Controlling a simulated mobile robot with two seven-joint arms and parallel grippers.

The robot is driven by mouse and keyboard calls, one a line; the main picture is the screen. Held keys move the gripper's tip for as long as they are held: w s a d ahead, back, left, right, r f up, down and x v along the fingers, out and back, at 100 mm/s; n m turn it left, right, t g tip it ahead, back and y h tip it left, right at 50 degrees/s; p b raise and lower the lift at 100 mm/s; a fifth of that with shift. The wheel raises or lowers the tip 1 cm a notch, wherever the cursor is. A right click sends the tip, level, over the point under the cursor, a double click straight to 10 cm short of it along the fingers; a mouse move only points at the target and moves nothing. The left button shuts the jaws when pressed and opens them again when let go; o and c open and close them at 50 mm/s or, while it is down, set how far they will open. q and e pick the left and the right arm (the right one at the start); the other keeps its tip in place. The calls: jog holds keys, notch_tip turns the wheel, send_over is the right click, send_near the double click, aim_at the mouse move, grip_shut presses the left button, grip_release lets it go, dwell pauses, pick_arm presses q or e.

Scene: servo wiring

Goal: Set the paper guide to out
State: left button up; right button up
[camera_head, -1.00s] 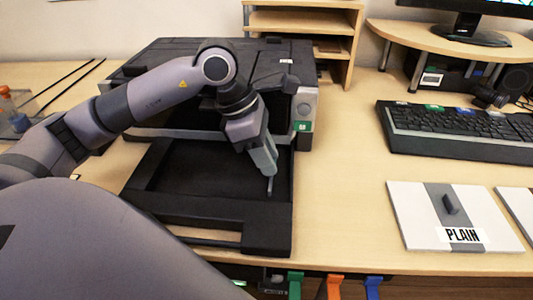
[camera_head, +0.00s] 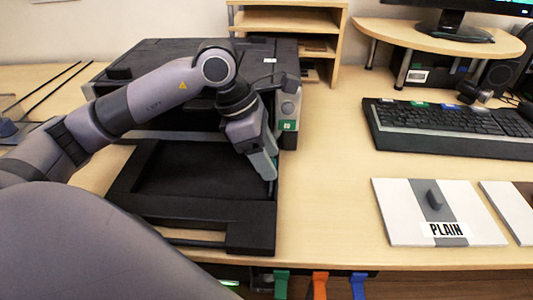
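A black printer (camera_head: 165,57) stands on the desk with its black tray (camera_head: 251,228) pulled out toward me. I cannot make out a separate paper guide; the tray's right side is partly covered by my gripper. My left gripper (camera_head: 270,178) points down at the tray's right side wall, close to or touching its inner edge. Its fingers overlap in this view, so I cannot see whether they are apart. My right gripper is not in view.
A white panel marked PLAIN (camera_head: 398,210) lies right of the tray, with another white panel beside it. A keyboard (camera_head: 450,128) and a monitor shelf (camera_head: 440,38) are at the back right. Colored tabs (camera_head: 320,285) hang below the desk edge. Bare desk lies between tray and panel.

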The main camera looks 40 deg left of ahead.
pick_arm(q)
jog(key=p+v, duration=0.1)
jog(key=v, duration=0.6)
jog(key=shift+s+r, duration=0.1)
dwell(0.5)
